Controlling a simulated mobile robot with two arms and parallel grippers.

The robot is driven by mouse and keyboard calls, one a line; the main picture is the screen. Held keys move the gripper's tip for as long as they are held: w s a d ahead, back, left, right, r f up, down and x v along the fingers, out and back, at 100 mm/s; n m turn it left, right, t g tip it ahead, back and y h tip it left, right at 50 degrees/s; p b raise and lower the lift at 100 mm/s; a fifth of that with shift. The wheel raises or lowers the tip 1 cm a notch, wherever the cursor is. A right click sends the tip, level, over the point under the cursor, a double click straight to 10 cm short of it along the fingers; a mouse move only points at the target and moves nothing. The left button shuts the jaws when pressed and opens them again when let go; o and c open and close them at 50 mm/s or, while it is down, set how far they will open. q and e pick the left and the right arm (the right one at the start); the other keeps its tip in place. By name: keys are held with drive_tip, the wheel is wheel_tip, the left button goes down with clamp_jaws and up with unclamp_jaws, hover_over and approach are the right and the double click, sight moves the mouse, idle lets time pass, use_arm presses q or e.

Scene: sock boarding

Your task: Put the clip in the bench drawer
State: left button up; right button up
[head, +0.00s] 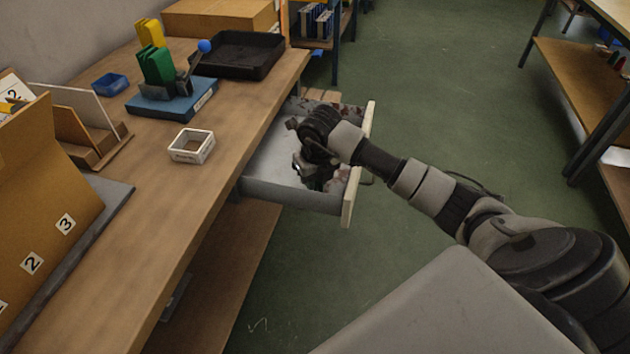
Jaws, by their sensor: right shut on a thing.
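The bench drawer (288,194) is pulled open at the right side of the bench, with a pale front panel. My right gripper (314,180) reaches down inside the drawer space from the right, with its fingers pointing down. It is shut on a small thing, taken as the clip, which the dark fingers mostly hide. Whether the thing touches the drawer floor I cannot tell. My left gripper is not in view.
The drawer's near left floor is bare; dark mottled patches show farther back.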

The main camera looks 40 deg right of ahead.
sight(318, 182)
drive_tip(key=shift+f, duration=0.1)
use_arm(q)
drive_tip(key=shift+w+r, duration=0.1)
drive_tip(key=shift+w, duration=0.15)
use_arm(e)
drive_tip(key=o, duration=0.9)
drive_tip(key=shift+r, duration=0.4)
use_arm(q)
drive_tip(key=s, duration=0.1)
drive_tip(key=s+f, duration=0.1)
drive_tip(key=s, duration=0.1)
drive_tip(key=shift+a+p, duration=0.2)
drive_tip(key=shift+p, duration=0.15)
use_arm(e)
drive_tip(key=r, duration=0.3)
drive_tip(key=s+r, duration=0.1)
drive_tip(key=r, duration=0.7)
drive_tip(key=shift+s+r, duration=0.2)
drive_tip(key=shift+s, duration=0.05)
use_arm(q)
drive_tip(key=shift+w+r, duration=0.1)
